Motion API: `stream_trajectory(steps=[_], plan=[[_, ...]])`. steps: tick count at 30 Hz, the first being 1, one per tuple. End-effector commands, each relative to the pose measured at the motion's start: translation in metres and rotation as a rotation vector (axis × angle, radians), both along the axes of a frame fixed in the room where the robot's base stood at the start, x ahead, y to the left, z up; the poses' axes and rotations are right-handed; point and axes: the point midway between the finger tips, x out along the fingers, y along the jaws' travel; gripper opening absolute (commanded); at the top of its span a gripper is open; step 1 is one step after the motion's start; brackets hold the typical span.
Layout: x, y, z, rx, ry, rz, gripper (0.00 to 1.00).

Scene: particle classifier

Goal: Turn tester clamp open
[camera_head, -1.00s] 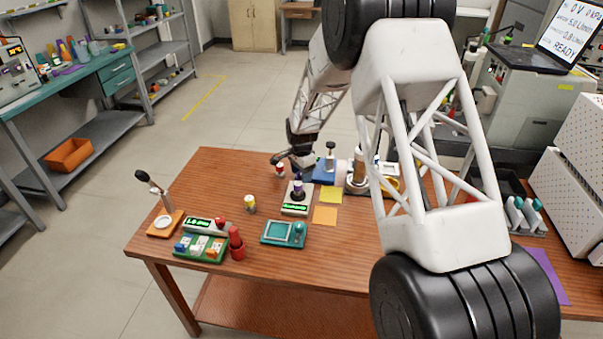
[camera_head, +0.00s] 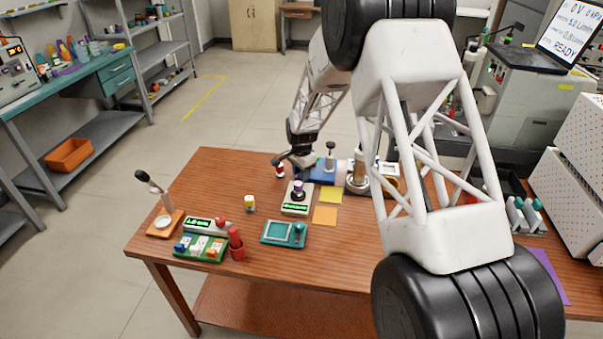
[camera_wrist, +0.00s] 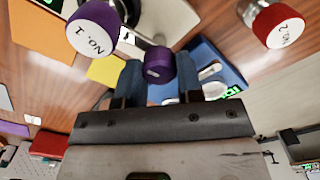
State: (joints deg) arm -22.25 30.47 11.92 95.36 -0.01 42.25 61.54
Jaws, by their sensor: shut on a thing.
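My gripper (camera_wrist: 158,86) has its two blue fingers on either side of a small purple knob (camera_wrist: 159,65) in the wrist view, shut on it. A pale arm seems to run from the knob toward a purple-capped vial marked NO. 1 (camera_wrist: 97,30). A blue base (camera_wrist: 228,72) with pale metal parts and a green display lies beyond the right finger. In the head view my gripper (camera_head: 298,163) is low at the left end of the blue tester base (camera_head: 322,177). The knob and the fingertips are too small to make out there.
A red-capped vial marked NO. 2 (camera_wrist: 276,26) stands close by. A device with a green display (camera_head: 296,209), yellow and orange squares, a teal plate (camera_head: 282,236) and a yellow-capped vial (camera_head: 249,204) are in front. The table's far left part is clear.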

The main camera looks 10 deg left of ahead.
Motion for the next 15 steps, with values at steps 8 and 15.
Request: stream_trajectory(steps=[8,15], plan=[[0.0002,0.0005,0.0004,0.001,-0.001,0.193,0.1],[0.0004,0.0011,0.0008,0.0,-0.001,0.417,0.1]])
